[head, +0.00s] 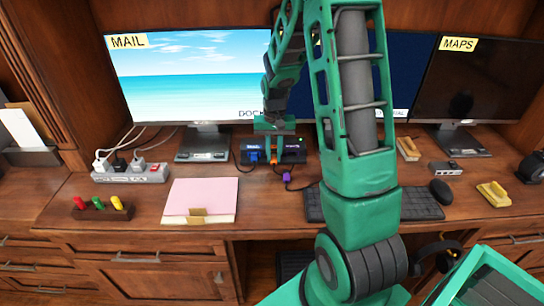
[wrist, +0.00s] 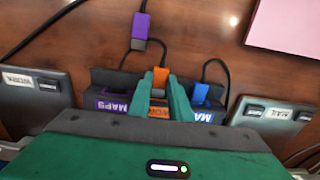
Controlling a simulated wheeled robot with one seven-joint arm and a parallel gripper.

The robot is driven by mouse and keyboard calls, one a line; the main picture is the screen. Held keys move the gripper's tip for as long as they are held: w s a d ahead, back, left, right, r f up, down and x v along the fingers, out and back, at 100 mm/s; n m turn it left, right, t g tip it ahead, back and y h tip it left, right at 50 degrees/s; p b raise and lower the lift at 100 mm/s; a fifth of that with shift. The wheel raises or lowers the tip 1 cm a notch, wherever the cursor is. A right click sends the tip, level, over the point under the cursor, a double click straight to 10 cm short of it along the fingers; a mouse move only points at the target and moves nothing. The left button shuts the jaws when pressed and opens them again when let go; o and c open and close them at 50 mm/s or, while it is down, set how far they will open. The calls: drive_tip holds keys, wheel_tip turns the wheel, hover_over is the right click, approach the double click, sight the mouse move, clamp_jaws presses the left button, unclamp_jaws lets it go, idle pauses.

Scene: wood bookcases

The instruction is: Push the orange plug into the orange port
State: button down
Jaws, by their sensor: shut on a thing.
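The orange plug (wrist: 160,77) is between the two fingertips of my gripper (wrist: 160,86), which is shut on it. A dark cable runs from the plug away from the dock. The dark dock (wrist: 105,77) lies right at the plug, with purple, orange and blue labels. The orange label (wrist: 158,111) is partly covered by my fingers. The orange port itself is hidden, so I cannot tell how deep the plug sits. In the head view my gripper (head: 275,157) is at the front of the dock (head: 295,157), with a bit of the orange plug (head: 286,164) showing.
A blue plug (wrist: 200,93) is at the dock beside my finger. A purple plug (wrist: 139,42) lies loose on the desk in front. A keyboard (head: 420,203), pink folder (head: 203,197) and power strip (head: 130,173) lie around. Monitors stand behind.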

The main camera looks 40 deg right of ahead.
sight(273, 156)
drive_tip(key=shift+w+d, duration=0.5)
drive_tip(key=shift+w, duration=0.15)
drive_tip(key=c, duration=1.5)
unclamp_jaws()
drive_tip(key=shift+c, duration=0.2)
wheel_tip(273, 156, up, 11)
drive_tip(key=shift+f, duration=0.15)
